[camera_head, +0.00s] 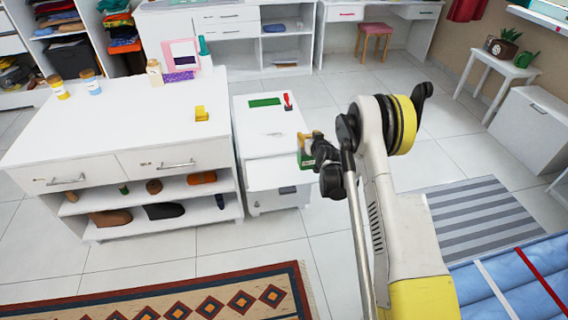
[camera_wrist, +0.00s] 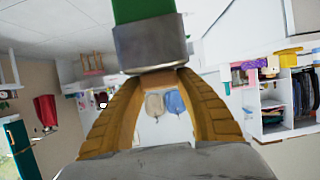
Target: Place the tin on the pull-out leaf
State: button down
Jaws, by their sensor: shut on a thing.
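The tin (camera_wrist: 150,45), green with a grey metal end, is held at the fingertips of my gripper (camera_wrist: 160,80) in the wrist view. In the head view the green tin (camera_head: 304,159) shows at my gripper (camera_head: 308,142), partly hidden by the gripper. My gripper is shut on it. The white pull-out leaf (camera_head: 278,175) sticks out from the front of the small white cabinet. In the picture the tin overlaps the leaf's right back corner; I cannot tell whether it touches the leaf. The leaf's visible surface is bare.
The small cabinet's top (camera_head: 252,121) carries a green mat and a red item. A long white counter (camera_head: 130,115) stands left, with jars, a pink frame and a yellow item on it. A patterned rug (camera_head: 190,300) lies in front. Open tiled floor (camera_head: 330,215) lies right of the leaf.

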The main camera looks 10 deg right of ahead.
jog(key=w+a+f+b, duration=0.5)
jog(key=a+f, duration=0.3)
jog(key=f, duration=0.2)
jog(key=shift+w+a+b, duration=0.2)
jog(key=shift+a+b, duration=0.15)
jog(key=shift+f, duration=0.1)
jog(key=c, duration=0.9)
grip_release()
jog(key=shift+f, duration=0.15)
